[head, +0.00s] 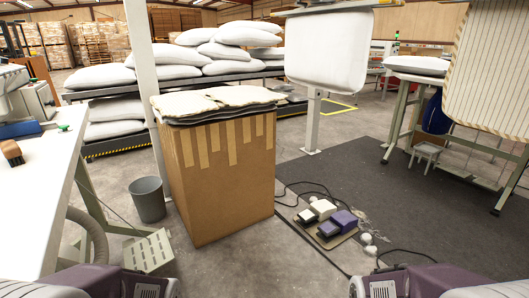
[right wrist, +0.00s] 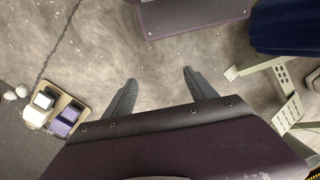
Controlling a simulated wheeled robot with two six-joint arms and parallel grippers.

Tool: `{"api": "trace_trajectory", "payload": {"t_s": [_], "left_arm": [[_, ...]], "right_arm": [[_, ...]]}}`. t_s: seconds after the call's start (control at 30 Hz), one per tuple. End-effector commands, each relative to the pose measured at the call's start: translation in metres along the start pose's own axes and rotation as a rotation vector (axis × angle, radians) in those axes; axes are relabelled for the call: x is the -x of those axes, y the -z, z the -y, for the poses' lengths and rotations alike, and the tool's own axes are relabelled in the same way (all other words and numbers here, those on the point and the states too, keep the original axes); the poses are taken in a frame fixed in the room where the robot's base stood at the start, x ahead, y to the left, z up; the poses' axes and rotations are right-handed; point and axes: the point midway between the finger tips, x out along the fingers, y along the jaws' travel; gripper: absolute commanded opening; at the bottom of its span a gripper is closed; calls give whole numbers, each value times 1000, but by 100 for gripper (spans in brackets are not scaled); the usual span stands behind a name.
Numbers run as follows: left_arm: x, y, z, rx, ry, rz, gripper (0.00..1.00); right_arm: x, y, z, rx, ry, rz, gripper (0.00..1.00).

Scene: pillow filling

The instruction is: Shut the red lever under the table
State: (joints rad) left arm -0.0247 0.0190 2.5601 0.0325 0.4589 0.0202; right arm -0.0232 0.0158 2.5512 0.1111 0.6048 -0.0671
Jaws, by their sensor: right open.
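I see no red lever in either view. A white-topped table (head: 60,165) stands at the left of the head view, and much of the space under it is hidden. Another table (head: 415,78) on pale legs stands at the right. My right gripper (right wrist: 159,77) shows in the right wrist view, its two dark fingers apart with only bare concrete floor between them. It touches nothing that I can see. Purple-grey parts of my arms show at the bottom edge of the head view, with no left fingertips visible.
A tall cardboard box (head: 225,180) and a grey bin (head: 149,200) stand beside the left table. Foot pedals (head: 326,222) with cables lie on the floor near the dark mat (head: 400,190). A beige perforated box (head: 150,252) sits low at the left.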

Motion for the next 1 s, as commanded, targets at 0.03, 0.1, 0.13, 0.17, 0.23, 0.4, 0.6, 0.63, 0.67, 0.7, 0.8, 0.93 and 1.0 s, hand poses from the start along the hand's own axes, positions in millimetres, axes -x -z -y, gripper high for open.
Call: {"api": "trace_trajectory", "payload": {"t_s": [0.03, 0.1, 0.13, 0.17, 0.23, 0.4, 0.6, 0.63, 0.67, 0.7, 0.8, 0.93, 1.0], "left_arm": [[0, 0, 0, 0, 0, 0, 0], [22, 2, 0, 0, 0, 2, 0], [36, 3, -1, 0, 0, 2, 0], [45, 5, -1, 0, 0, 0, 0], [67, 7, -1, 0, 0, -1, 0], [131, 14, -3, 0, 0, 0, 0], [231, 24, -4, 0, 0, 0, 0], [247, 26, -5, 0, 0, -1, 0], [263, 27, -5, 0, 0, -1, 0], [284, 30, -6, 0, 0, -1, 0], [330, 34, -6, 0, 0, -1, 0], [369, 38, -7, 0, 0, 0, 0], [378, 39, -7, 0, 0, 0, 0]], "right_arm": [[-3, 12, -10, 20, -41, -64, 66], [23, 31, -10, -22, -46, -141, 66], [36, 30, -9, -20, -46, -136, 66], [46, 29, -8, -20, -45, -135, 66], [67, 29, -7, -19, -45, -135, 66], [131, 27, -3, -19, -44, -134, 66], [232, 24, 4, -18, -44, -133, 66], [248, 24, 5, -18, -44, -133, 66], [264, 23, 6, -18, -44, -133, 66], [285, 22, 7, -18, -44, -133, 66], [332, 21, 10, -18, -44, -133, 66], [370, 20, 12, -18, -44, -133, 66], [380, 20, 13, -18, -44, -133, 66]]}}
